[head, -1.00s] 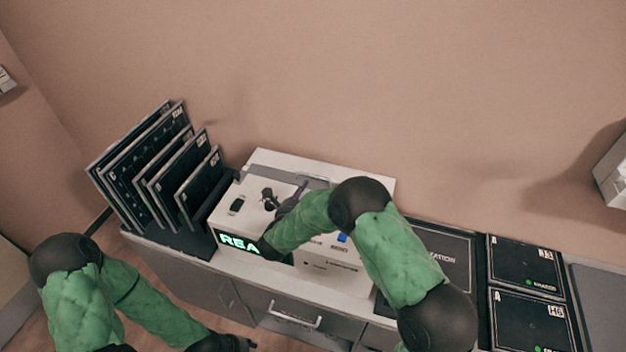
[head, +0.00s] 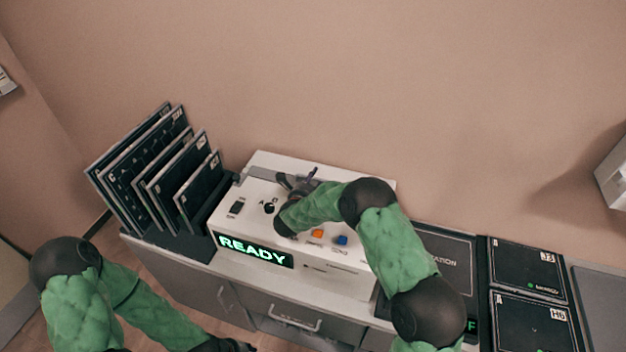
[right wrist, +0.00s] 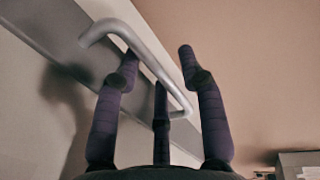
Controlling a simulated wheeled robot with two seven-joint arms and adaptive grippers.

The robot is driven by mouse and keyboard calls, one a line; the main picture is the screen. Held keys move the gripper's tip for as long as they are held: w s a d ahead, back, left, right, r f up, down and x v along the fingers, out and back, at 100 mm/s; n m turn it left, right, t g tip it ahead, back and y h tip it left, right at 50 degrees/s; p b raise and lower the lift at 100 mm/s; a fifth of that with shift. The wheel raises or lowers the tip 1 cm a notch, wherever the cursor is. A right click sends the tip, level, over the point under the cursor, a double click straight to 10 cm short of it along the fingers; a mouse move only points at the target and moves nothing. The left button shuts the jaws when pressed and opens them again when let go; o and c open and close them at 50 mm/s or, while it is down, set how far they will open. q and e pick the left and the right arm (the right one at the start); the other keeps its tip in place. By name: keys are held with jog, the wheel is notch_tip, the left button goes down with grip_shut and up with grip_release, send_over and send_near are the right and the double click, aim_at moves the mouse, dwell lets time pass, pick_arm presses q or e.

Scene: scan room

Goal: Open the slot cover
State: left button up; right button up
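The scanner (head: 335,262) is a white box on the cabinet, with a lit READY display on its front. A grey strip, which looks like the slot cover (head: 243,173), runs along the back of its top. My right gripper (head: 298,178) is over this strip. In the right wrist view, a grey bar handle (right wrist: 152,62) stands off the grey panel (right wrist: 62,45). The fingers of my right gripper (right wrist: 158,62) are apart, with the bar between them; I cannot tell whether they touch it. My left gripper (head: 238,345) is low at the bottom edge, partly out of frame.
Black plates (head: 165,165) stand in a rack (head: 195,240) left of the scanner. Orange (head: 317,234) and blue (head: 342,240) buttons and a black knob (head: 269,207) are on its top. Flat dark panels (head: 525,265) lie to the right. The wall is close behind.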

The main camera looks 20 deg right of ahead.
aim_at(319, 174)
grip_shut()
jog(key=b+x, duration=0.1)
jog(key=x, duration=0.1)
jog(key=b+x, duration=0.2)
jog(key=x, duration=0.1)
jog(key=shift+w+d+r+b, duration=0.25)
jog(key=shift+r+b, duration=0.05)
jog(key=shift+b, duration=0.05)
jog(key=shift+w+d+r, duration=0.15)
jog(key=shift+w+d, duration=0.2)
jog(key=shift+w, duration=0.2)
jog(key=shift+o, duration=0.6)
grip_release()
jog(key=v, duration=1.2)
jog(key=shift+a, duration=0.1)
